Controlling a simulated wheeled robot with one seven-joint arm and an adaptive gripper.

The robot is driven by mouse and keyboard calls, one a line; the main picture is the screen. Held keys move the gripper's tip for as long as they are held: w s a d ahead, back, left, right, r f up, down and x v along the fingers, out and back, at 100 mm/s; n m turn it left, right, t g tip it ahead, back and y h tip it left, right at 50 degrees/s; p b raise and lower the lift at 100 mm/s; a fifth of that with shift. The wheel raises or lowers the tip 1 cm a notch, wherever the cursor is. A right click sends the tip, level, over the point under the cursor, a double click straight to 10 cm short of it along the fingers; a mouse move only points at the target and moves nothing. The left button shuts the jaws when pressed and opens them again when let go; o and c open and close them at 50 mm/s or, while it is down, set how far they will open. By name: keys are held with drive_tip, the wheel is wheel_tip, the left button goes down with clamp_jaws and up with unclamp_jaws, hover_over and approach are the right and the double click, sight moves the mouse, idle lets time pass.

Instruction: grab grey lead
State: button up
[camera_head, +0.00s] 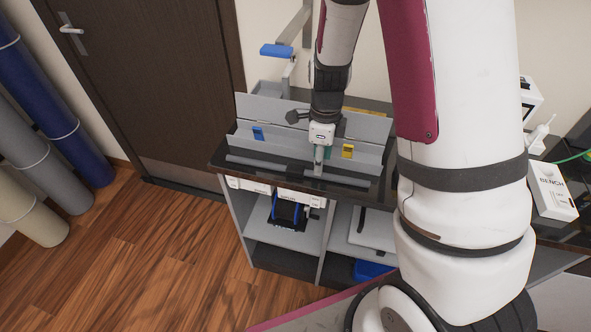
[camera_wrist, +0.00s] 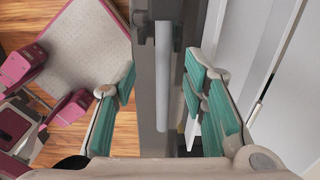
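No cable-like lead can be made out for certain. A grey box-like unit (camera_head: 285,112) with raised long panels stands on the dark bench top, and a long grey strip (camera_head: 258,165) runs along its front. My gripper (camera_head: 319,163) points down at this front strip. In the wrist view my gripper (camera_wrist: 161,85) is open, its teal-padded fingers on either side of a long grey piece (camera_wrist: 149,110) with a pale narrow bar (camera_wrist: 163,75) along it. The fingers look apart from the piece; contact on the right side is hard to judge.
Blue (camera_head: 258,134) and yellow (camera_head: 347,151) labels sit on the grey unit. A blue-handled lever (camera_head: 276,51) rises behind it. Open shelves (camera_head: 262,242) are below. A white box marked BENCH (camera_head: 553,192) stands at right.

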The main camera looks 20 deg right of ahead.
sight(296, 170)
drive_tip(key=shift+w+f+p, duration=0.2)
drive_tip(key=shift+f+p, duration=0.15)
drive_tip(key=shift+f, duration=2.2)
clamp_jaws()
